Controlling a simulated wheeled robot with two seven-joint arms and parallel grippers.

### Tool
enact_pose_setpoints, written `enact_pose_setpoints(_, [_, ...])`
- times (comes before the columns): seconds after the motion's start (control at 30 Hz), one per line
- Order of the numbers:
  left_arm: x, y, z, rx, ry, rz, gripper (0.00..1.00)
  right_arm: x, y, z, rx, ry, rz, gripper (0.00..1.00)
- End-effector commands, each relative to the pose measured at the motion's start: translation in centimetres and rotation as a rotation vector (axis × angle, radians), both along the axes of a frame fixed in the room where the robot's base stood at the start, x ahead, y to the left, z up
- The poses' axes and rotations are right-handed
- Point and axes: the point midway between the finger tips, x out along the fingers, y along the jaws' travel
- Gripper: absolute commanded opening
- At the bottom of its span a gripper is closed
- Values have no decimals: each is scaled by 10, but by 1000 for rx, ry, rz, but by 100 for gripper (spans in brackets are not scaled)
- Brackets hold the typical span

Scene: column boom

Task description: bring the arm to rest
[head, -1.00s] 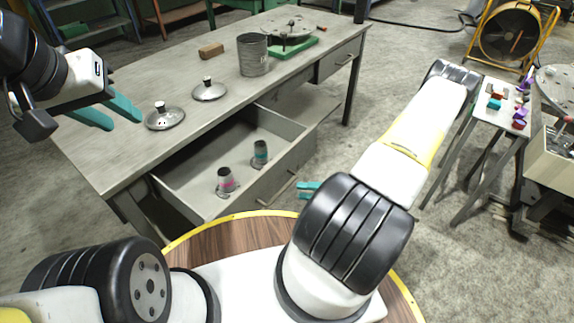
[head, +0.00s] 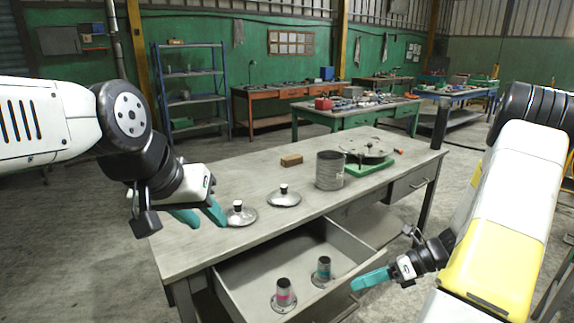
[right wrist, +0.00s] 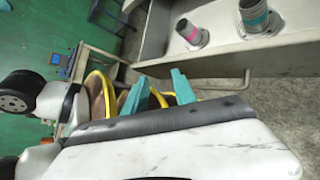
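My left gripper (head: 200,216) hangs over the left end of the grey table (head: 190,255), beside a metal lid (head: 240,216). Its two teal fingers are apart with nothing between them. My right gripper (head: 357,284) is in front of the open drawer (head: 240,283), at its right side in the head view. In the right wrist view its teal fingers (right wrist: 158,90) stand apart and hold nothing. A pink-banded metal piece (head: 283,294) and a teal-banded one (head: 323,270) stand upright in the drawer; the pink band (right wrist: 189,34) and teal band (right wrist: 255,20) also show in the right wrist view.
On the table are a second lid (head: 284,197), a brown block (head: 291,160), a grey can (head: 329,170) and a round plate on a green base (head: 368,167). A blue shelf (head: 190,100) and workbenches stand behind. Floor right of the table is clear.

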Motion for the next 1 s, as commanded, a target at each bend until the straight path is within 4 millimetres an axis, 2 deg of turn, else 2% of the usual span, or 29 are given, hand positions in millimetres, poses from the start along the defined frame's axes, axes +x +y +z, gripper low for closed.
enact_pose_setpoints(0.03, [0, 0, 0, 0, 0, 0, 36, -1, 7, 22, -64, -97, 97, 32])
enact_pose_setpoints(0.2, [0, 0, 0, 0, 0, 0, 36, -13, 24, 78, -259, -417, 438, 32])
enact_pose_setpoints(0.6, [0, 0, 0, 0, 0, 0, 36, -58, 50, 192, -691, -1156, 1253, 32])
enact_pose_setpoints(0.8, [0, 0, 0, 0, 0, 0, 36, -82, 55, 237, -909, -1471, 1626, 32])
enact_pose_setpoints(1.0, [0, 0, 0, 0, 0, 0, 36, -96, 55, 263, -1061, -1641, 1850, 32])
